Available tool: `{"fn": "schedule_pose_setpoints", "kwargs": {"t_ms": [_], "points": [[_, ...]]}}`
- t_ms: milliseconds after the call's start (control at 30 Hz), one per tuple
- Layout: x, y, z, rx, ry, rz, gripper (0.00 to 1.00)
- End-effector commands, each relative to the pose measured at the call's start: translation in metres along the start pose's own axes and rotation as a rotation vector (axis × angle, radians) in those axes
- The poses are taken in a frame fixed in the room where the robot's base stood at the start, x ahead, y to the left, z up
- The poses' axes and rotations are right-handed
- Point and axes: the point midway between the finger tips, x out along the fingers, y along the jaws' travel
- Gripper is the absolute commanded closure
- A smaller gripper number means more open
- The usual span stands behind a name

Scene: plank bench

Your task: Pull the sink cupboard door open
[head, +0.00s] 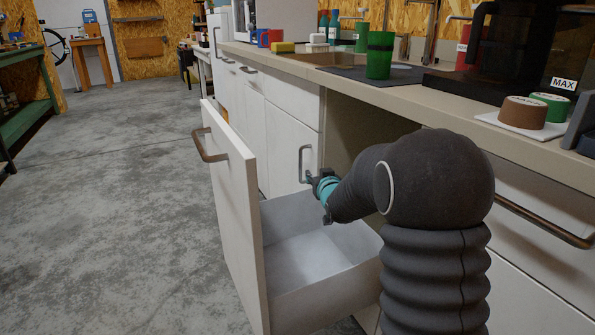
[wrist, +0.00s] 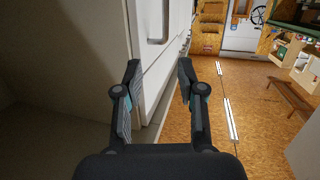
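The sink cupboard door (head: 288,148) is a pale panel under the counter, beneath the sink (head: 318,59). It looks shut or nearly so; I cannot tell if it is slightly ajar. Its upright grey bar handle (head: 301,163) is near its right edge. My gripper (head: 316,180) is at the handle's lower right in the head view, partly hidden by my arm. In the wrist view my gripper (wrist: 159,75) is open, with a pale panel edge lying between and beyond the fingers. A bar handle (wrist: 157,20) shows ahead of the fingertips. I see no grip on it.
A pulled-out drawer (head: 231,215) stands open in front, its empty tray (head: 300,250) below my arm. Right of the door is a dark open recess (head: 365,125). The concrete floor (head: 110,200) at left is clear.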

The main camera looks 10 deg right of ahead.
Motion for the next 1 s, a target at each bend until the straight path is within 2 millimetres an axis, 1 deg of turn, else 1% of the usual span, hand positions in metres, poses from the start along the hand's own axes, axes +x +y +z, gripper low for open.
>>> {"fn": "schedule_pose_setpoints", "kwargs": {"t_ms": [33,100,200,333,467,567,1000], "points": [[0.017,0.0,0.017,0.002,0.027,-0.011,0.61],[0.033,-0.001,0.028,0.005,0.075,-0.026,0.61],[0.049,-0.002,0.04,0.009,0.128,-0.045,0.61],[0.06,-0.003,0.049,0.013,0.171,-0.06,0.61],[0.067,-0.004,0.05,0.015,0.186,-0.065,0.61],[0.076,-0.004,0.048,0.015,0.188,-0.066,0.61],[0.148,-0.009,0.035,0.014,0.186,-0.066,0.61]]}}
